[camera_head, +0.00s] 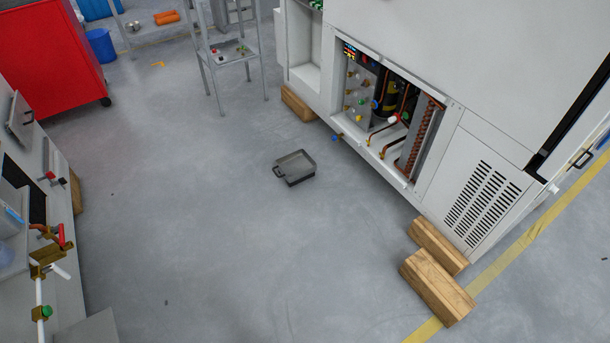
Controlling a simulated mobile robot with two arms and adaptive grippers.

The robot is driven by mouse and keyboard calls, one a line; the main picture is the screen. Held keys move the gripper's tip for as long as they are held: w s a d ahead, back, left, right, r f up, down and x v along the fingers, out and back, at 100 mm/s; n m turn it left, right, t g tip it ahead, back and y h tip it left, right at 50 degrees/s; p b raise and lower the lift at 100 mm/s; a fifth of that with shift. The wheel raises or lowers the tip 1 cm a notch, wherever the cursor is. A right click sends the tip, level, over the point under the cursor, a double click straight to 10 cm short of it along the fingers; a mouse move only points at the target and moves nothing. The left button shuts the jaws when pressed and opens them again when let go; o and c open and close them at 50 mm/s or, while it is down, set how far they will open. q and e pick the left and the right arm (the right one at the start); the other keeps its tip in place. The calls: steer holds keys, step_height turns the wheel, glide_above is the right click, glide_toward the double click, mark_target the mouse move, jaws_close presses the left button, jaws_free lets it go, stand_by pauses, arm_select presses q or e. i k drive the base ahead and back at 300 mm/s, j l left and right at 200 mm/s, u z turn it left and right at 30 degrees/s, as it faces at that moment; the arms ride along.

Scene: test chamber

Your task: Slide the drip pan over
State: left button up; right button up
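The drip pan (295,167) is a small dark grey rectangular pan with a handle on its left side. It sits flat on the grey floor, a short distance from the open service bay of the large white cabinet (470,110). A small valve with a blue handle (335,138) sticks out at the bay's lower left edge, to the upper right of the pan. The pan looks empty. Neither of my grippers shows in the head view.
Wooden blocks (437,286) lie by the cabinet's near corner. A metal stand (231,57) is beyond the pan, and a red cabinet (45,60) is at upper left. White equipment with brass valves (47,256) lines the left edge. The floor around the pan is clear.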

mark_target(297, 166)
steer(key=i+u, duration=0.25)
steer(key=u, duration=0.2)
steer(key=i+u, duration=0.2)
steer(key=u, duration=0.2)
